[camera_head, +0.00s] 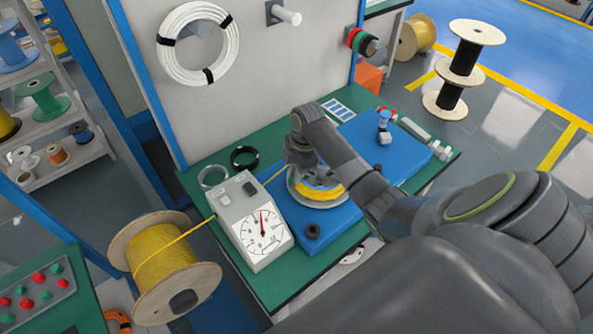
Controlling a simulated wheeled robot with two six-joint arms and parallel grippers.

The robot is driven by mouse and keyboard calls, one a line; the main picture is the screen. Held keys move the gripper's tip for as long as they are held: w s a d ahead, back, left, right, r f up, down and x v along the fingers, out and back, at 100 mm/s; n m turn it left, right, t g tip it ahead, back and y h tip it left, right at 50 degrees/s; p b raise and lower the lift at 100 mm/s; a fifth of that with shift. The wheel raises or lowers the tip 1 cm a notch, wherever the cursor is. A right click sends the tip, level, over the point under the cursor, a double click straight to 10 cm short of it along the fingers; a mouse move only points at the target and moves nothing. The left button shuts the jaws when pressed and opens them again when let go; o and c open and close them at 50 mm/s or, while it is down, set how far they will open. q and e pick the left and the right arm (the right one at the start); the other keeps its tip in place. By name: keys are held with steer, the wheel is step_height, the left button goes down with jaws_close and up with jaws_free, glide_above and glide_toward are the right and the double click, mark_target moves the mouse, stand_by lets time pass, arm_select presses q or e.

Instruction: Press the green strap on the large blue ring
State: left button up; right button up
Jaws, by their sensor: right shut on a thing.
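I see no large blue ring and no green strap that I can make out. My right gripper (300,160) is at the round winding disc (318,203) on the blue machine base. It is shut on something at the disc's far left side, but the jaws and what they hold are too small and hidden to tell. Yellow cable (324,190) lies coiled in the disc, partly hidden by my arm. A white cable ring (198,43) with black straps hangs on the wall panel. Several coloured rings, red, green and black (360,41), sit on a peg. My left gripper is out of view.
The gauge box (252,225) stands left of the disc, with yellow cable running to it from a wooden spool (163,265). A black ring (245,157) and a grey ring (213,176) lie on the green table (290,292).

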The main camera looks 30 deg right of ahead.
steer(key=shift+s+f, duration=0.1)
stand_by(0.3)
steer(key=o, duration=0.9)
steer(key=shift+c, duration=0.2)
step_height(320, 180, up, 8)
steer(key=p, duration=0.8)
